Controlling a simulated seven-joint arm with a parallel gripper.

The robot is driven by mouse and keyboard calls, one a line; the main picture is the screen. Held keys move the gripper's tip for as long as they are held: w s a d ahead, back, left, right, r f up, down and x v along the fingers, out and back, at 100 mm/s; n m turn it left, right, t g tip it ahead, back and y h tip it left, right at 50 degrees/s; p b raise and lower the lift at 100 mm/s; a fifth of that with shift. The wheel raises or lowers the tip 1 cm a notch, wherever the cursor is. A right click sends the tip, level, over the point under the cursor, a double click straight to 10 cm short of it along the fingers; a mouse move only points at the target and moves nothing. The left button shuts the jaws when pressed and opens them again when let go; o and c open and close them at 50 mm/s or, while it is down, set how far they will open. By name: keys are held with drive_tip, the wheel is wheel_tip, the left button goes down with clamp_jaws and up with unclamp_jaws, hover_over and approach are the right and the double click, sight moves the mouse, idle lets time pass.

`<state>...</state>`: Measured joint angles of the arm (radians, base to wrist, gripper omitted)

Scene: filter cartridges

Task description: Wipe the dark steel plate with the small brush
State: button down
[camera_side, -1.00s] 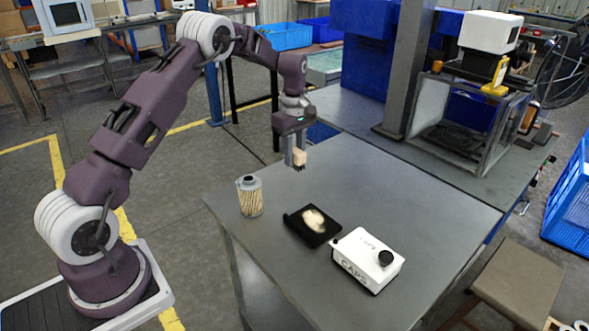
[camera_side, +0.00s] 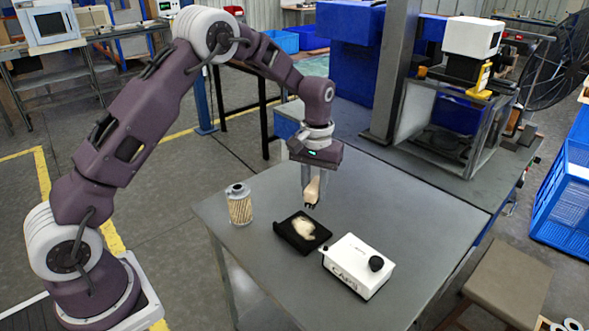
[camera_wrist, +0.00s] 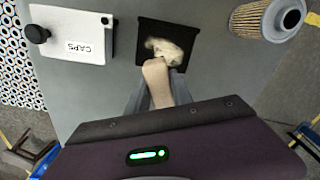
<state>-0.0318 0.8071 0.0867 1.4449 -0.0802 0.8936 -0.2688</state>
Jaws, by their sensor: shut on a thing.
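The dark steel plate (camera_side: 287,230) lies on the grey table with a pale, cream-coloured patch (camera_side: 304,229) on it. The plate also shows in the wrist view (camera_wrist: 148,28), near the top middle. My gripper (camera_side: 311,186) is shut on the small brush (camera_side: 312,190), which has a light wooden body and dark bristles at its lower end. The brush is just behind and above the plate in the side view. In the wrist view the brush (camera_wrist: 156,82) reaches toward the plate's near edge, and its bristle end is hard to make out. I cannot tell whether it touches the plate.
A white box marked CAPS with a black knob (camera_side: 355,266) stands right of the plate. A filter cartridge (camera_side: 239,204) stands upright to its left. The table (camera_side: 400,200) is clear behind the box. A glass-walled machine (camera_side: 455,130) stands at the back right.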

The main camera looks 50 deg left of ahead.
drive_tip(key=s+d+m, duration=0.2)
drive_tip(key=d+m, duration=0.2)
drive_tip(key=m, duration=0.1)
hover_over(317, 240)
drive_tip(key=w, duration=0.1)
drive_tip(key=shift+w+f, duration=0.1)
drive_tip(key=shift+f, duration=3.1)
drive_tip(key=shift+a+f, duration=0.7)
drive_tip(key=shift+f, duration=0.2)
drive_tip(key=shift+a, duration=4.15)
drive_tip(key=shift+d, duration=4.7)
drive_tip(key=shift+s+d, duration=0.1)
drive_tip(key=shift+s, duration=0.15)
drive_tip(key=shift+s+a, duration=0.4)
drive_tip(key=shift+a, duration=4.55)
drive_tip(key=shift+d, duration=5.05)
wheel_tip(317, 240, up, 8)
drive_tip(key=shift+a, duration=0.1)
